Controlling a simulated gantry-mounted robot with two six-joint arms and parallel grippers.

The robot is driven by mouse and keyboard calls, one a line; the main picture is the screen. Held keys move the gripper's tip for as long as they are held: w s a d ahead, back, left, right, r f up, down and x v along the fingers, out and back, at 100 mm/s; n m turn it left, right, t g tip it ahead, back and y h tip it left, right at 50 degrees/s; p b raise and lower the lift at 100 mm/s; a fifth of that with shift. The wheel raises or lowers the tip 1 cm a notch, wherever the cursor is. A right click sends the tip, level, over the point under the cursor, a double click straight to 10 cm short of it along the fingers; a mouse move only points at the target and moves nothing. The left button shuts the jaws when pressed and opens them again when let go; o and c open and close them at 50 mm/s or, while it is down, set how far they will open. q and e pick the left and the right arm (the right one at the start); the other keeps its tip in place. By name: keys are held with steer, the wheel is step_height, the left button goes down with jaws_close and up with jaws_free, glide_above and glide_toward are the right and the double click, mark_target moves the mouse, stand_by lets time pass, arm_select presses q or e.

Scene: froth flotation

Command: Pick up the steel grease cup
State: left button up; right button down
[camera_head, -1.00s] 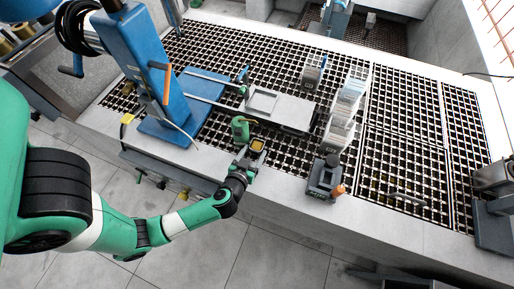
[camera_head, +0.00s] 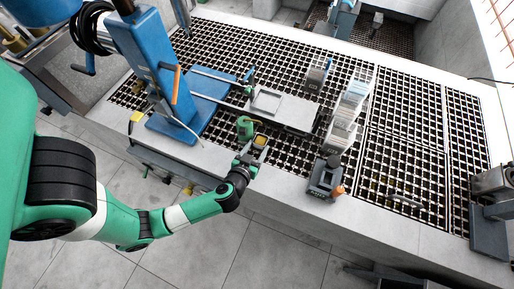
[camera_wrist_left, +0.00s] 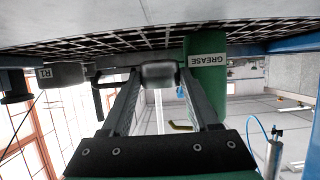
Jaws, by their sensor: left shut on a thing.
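The steel grease cup (camera_head: 261,141) shows as a small grey cup with yellow grease inside, at the front edge of the grating. My left gripper (camera_head: 254,152) reaches it from the front. In the left wrist view, which is upside down, the grey cup (camera_wrist_left: 159,74) sits between the two fingertips, and the jaws are shut on it. I cannot tell whether it is clear of the grating. My right gripper is in neither view.
A green can (camera_head: 245,128) labelled GREASE (camera_wrist_left: 206,75) stands close beside the cup. A blue stand (camera_head: 165,85) is at the left, a grey tray (camera_head: 285,108) behind. A dark grey device (camera_head: 325,177) with an orange knob is to the right.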

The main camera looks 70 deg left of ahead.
arm_select(q)
steer(key=a+r+p+v, duration=0.1)
steer(key=p+v, duration=0.1)
steer(key=v, duration=0.6)
steer(key=r+p+v, duration=0.2)
steer(key=p+v, duration=0.1)
steer(key=v, duration=0.5)
steer(key=shift+r+p, duration=0.35)
steer(key=shift+r, duration=0.05)
